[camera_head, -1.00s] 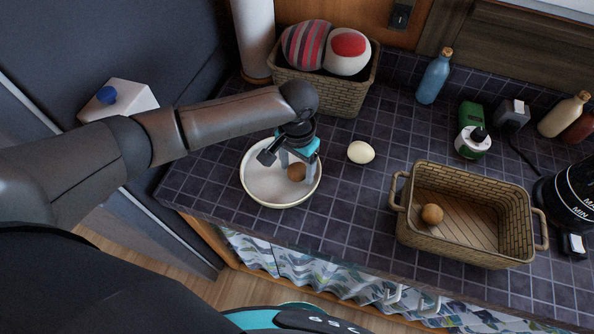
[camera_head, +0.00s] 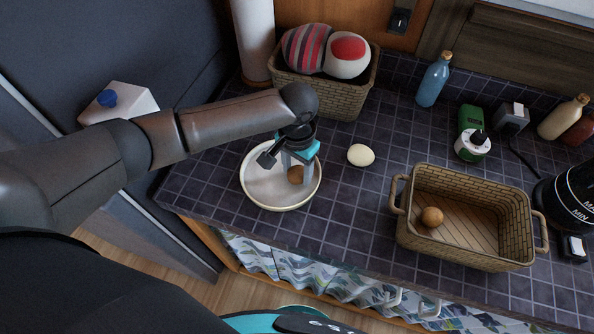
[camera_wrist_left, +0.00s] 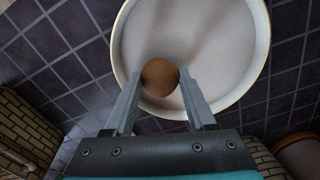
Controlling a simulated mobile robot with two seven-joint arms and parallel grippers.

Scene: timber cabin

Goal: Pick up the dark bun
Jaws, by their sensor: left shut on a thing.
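The dark bun (camera_head: 295,174) is a small round brown ball inside the white round dish (camera_head: 262,192), toward the dish's right side. My left gripper (camera_head: 297,172) reaches down over the dish and is shut on the bun. In the left wrist view the bun (camera_wrist_left: 159,76) sits between the tips of my two fingers (camera_wrist_left: 160,84), over the dish (camera_wrist_left: 225,50) near its rim. I cannot tell whether the bun still touches the dish. My right gripper is not in view.
A pale egg-shaped thing (camera_head: 361,155) lies right of the dish. A wicker basket (camera_head: 470,255) holding another brown ball (camera_head: 432,216) stands further right. A basket of cushions (camera_head: 335,98) and a blue bottle (camera_head: 433,80) stand behind. Tiled counter between them is clear.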

